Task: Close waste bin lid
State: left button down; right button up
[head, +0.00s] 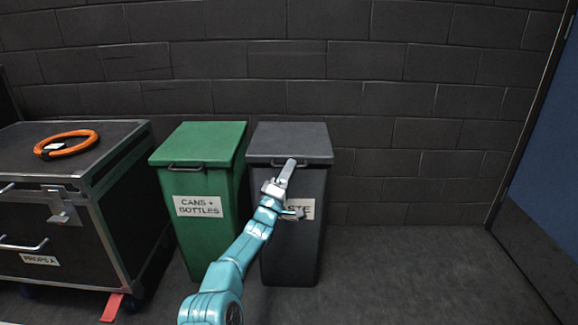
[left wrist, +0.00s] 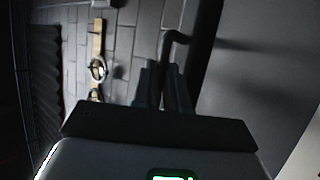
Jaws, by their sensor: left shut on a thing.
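The grey waste bin (head: 307,250) stands against the back wall, its white label partly hidden behind my left arm. Its grey lid (head: 289,138) lies flat on top and looks down. A dark bar handle (head: 311,164) runs along the lid's front edge. My left gripper (head: 288,168) is at this handle and shut on it. In the left wrist view the two dark fingers (left wrist: 162,84) are close together, with the curved end of the handle (left wrist: 172,42) just beyond them. My right gripper is in neither view.
A green bin (head: 208,235) labelled cans and bottles stands close on the left, lid down. A black props case (head: 60,225) with an orange cable coil (head: 68,142) is further left. Floor to the right is clear up to a blue door (head: 548,170).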

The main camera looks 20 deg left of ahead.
pick_arm(q)
jog(key=shift+w+a+f+g, duration=0.15)
jog(key=shift+f, duration=0.3)
jog(key=shift+w+a+f+g, duration=0.1)
jog(key=shift+a+f+g, duration=0.05)
jog(key=shift+f, duration=0.3)
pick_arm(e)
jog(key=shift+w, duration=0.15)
pick_arm(q)
jog(key=c, duration=1.2)
grip_release()
jog(key=shift+w+f+n, duration=0.25)
jog(key=shift+f+n, duration=0.05)
jog(key=shift+f, duration=0.15)
jog(key=shift+o, duration=0.2)
jog(key=shift+r, duration=0.3)
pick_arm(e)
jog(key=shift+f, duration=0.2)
pick_arm(q)
jog(key=shift+s, duration=0.1)
